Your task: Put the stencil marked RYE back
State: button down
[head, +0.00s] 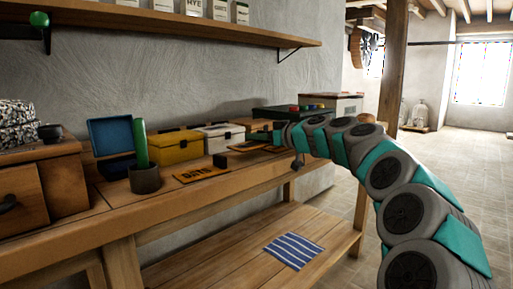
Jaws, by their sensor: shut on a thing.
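My gripper (284,137) is at the end of my arm, over the back part of the bench. It is shut on a thin plate, seemingly a stencil (248,146), though its fingers are mostly hidden and no lettering can be read on it. Another stencil (201,174), orange-brown with dark letters that look like OATS, lies flat on the bench to the left. A blue box (110,135) with a raised lid, a yellow box (177,147) and a white box (220,136) stand in a row along the wall. I cannot make out a RYE marking on any stencil.
A dark cup (145,179) with a green rod stands near the front edge of the bench (185,205). A small black block (220,160) lies near the white box. A striped cloth (294,250) lies on the lower shelf. The wall shelf (170,32) holds labelled packets.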

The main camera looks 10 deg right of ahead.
aim_at(257, 153)
jog(key=shift+w+f, duration=0.15)
jog(key=shift+w, duration=0.05)
jog(key=shift+f, duration=1.6)
jog(key=shift+f, duration=0.2)
jog(key=c, duration=0.8)
grip_release()
jog(key=shift+r, duration=0.1)
jog(key=shift+r, duration=0.2)
jog(key=b+v, duration=0.1)
jog(key=v, duration=1.1)
jog(key=shift+s+f, duration=0.15)
